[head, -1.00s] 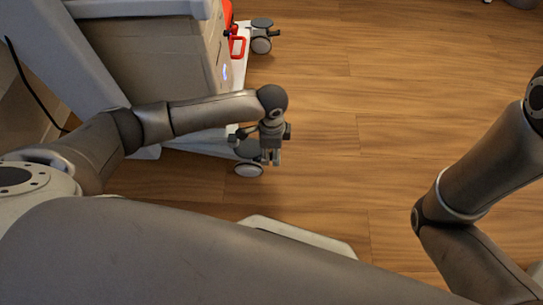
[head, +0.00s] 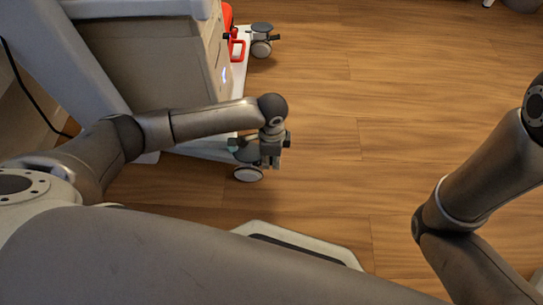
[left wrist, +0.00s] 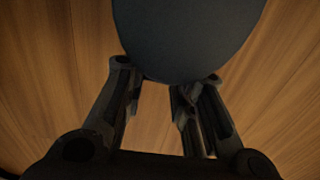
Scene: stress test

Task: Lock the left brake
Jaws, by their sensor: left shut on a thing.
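The near caster (head: 248,174) of the cart, with a grey wheel and a dark rounded cover, stands on the floor at the cart's front corner. My left gripper (head: 271,163) is low, right beside this caster on its right side. In the left wrist view the dark round caster cover (left wrist: 187,35) fills the top middle, and my left gripper (left wrist: 163,92) has its fingertips at the cover's lower edge. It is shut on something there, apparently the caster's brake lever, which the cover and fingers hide. My right gripper is out of view.
The cart (head: 150,65) stands at the upper left, with a red item (head: 236,45) at its side. A far caster (head: 261,40) shows a dark lever sticking out to the right. The wooden floor (head: 360,100) right of the cart is clear.

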